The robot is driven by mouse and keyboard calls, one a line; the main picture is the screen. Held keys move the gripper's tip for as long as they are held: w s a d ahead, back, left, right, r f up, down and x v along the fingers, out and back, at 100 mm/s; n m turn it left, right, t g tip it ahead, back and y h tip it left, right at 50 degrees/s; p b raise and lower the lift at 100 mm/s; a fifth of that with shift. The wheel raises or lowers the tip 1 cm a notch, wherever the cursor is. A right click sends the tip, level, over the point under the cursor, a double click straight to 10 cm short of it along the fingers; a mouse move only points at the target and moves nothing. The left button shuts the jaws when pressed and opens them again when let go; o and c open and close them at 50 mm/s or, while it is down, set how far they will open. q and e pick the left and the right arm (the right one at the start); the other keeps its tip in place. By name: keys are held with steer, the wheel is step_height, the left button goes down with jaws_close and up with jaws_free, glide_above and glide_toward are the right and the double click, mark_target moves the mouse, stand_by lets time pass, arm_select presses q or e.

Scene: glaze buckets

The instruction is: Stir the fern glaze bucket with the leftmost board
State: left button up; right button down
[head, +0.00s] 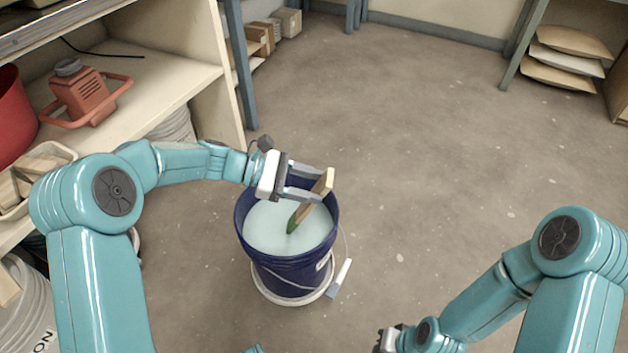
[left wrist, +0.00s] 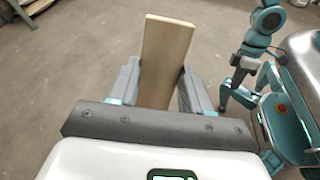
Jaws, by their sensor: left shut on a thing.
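A dark blue bucket (head: 285,262) stands on the floor in the middle of the head view, filled with pale blue-white glaze (head: 268,228). My left gripper (head: 305,184) is over the bucket's mouth, shut on a wooden board (head: 318,192). The board is tilted, and its green lower end reaches the glaze inside the bucket; how deep it goes is hidden. In the left wrist view the board (left wrist: 166,60) stands between the two fingers. My right gripper (head: 388,340) is low at the bottom edge, away from the bucket, and its fingers do not show clearly.
A shelf (head: 165,75) at left holds an orange tool (head: 85,95), a red pot (head: 12,115) and a bin of wood pieces (head: 35,170). The floor right is clear.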

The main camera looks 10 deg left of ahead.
arm_select(q)
steer(key=shift+w+a+f+b, duration=0.15)
steer(key=shift+a+f+b, duration=0.1)
steer(key=shift+f, duration=0.5)
steer(key=shift+w+a+f+b, duration=0.2)
steer(key=shift+a+f+b, duration=0.1)
steer(key=shift+f, duration=0.45)
steer(key=shift+w+a+f+b, duration=0.15)
steer(key=shift+a+f+b, duration=0.1)
steer(key=shift+f, duration=0.5)
steer(key=shift+w, duration=0.1)
